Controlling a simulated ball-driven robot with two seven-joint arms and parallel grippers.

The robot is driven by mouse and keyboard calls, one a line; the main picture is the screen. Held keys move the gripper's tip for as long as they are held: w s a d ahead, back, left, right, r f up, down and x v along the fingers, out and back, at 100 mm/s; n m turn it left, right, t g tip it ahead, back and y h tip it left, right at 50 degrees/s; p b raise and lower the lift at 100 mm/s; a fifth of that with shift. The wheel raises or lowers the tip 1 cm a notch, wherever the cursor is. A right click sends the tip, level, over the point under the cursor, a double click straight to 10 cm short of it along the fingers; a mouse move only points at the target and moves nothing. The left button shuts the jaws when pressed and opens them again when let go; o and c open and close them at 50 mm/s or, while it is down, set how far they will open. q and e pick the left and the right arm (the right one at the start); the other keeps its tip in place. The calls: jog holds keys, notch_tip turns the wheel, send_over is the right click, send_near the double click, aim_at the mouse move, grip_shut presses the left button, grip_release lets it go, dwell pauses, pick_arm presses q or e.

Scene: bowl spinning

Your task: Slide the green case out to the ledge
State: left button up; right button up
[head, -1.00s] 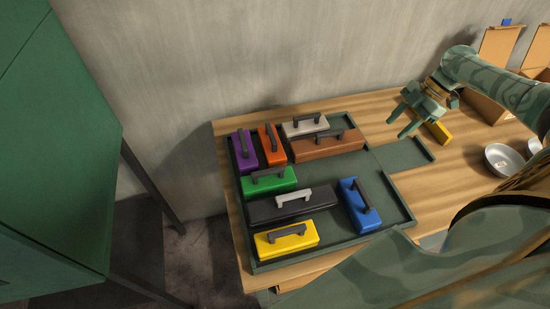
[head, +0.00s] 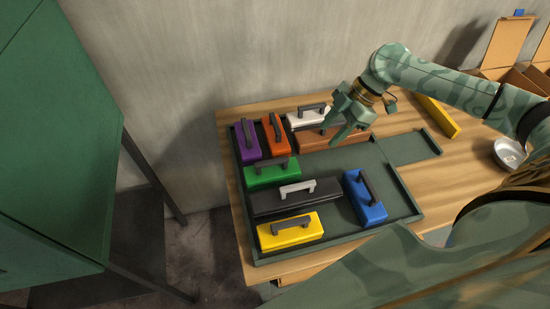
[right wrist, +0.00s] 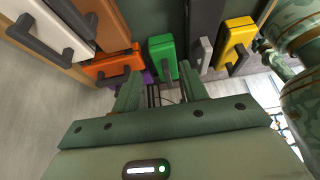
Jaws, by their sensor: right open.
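The green case (head: 272,173) with a dark handle lies in the tray (head: 385,210), against its left side, below the purple and orange cases and above the black one. It also shows ahead of the fingers in the right wrist view (right wrist: 162,48). The flat ledge (head: 408,149) extends from the tray's right side and is bare. My right gripper (head: 334,132) is open and empty, above the brown case (head: 318,140), up and right of the green case. My left gripper is out of view.
Purple (head: 247,142), orange (head: 273,137), white (head: 303,118), black (head: 295,197), blue (head: 364,197) and yellow (head: 290,232) cases share the tray. Bare tray floor lies right of the green case. A yellow bar (head: 438,116) and a metal bowl (head: 507,154) are on the table.

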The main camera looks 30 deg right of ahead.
jog(key=b, duration=0.3)
send_near(273, 161)
jog(key=shift+x, duration=0.85)
jog(key=x, duration=0.7)
jog(key=shift+d, duration=0.1)
grip_shut()
jog(key=shift+r, duration=0.1)
